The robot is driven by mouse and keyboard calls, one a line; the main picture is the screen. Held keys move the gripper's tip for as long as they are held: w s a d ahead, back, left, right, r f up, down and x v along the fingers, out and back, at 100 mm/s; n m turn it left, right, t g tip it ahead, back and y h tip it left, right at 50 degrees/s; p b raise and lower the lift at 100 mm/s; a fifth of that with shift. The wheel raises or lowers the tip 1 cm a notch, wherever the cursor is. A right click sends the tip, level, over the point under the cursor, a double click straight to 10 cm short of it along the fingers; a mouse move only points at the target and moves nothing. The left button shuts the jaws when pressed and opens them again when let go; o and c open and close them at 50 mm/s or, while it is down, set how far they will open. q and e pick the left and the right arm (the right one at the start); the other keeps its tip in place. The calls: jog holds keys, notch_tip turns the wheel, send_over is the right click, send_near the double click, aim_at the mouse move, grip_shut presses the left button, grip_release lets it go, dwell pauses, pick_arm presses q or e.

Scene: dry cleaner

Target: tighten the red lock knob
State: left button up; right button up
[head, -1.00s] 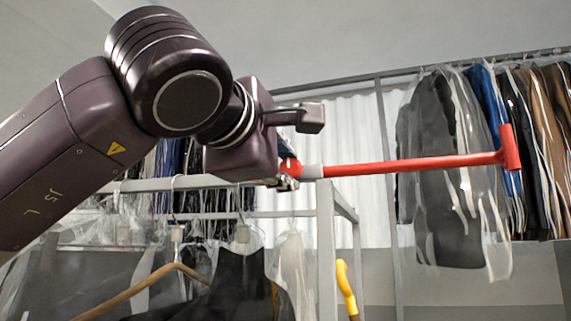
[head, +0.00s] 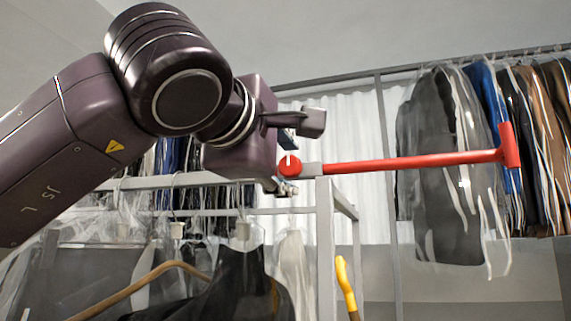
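The red lock knob (head: 290,165) is a small round knob at the left end of a red bar (head: 410,162), beside a grey collar (head: 312,169). It sits at the corner of a grey metal rack frame. My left gripper (head: 287,158) is at the knob, coming from the left; its body stands just left of the knob. Its fingers are partly hidden, and I cannot tell whether they touch the knob or how far apart they are. My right gripper is not in view.
A rack of bagged garments (head: 440,170) hangs at the right, behind the bar's T-shaped end. Clothes on hangers (head: 245,280) fill the lower left under the grey rail. A yellow hook handle (head: 345,285) stands below the rack corner. A white curtain (head: 350,200) hangs behind.

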pick_arm(q)
jog(key=v, duration=1.2)
dwell(0.5)
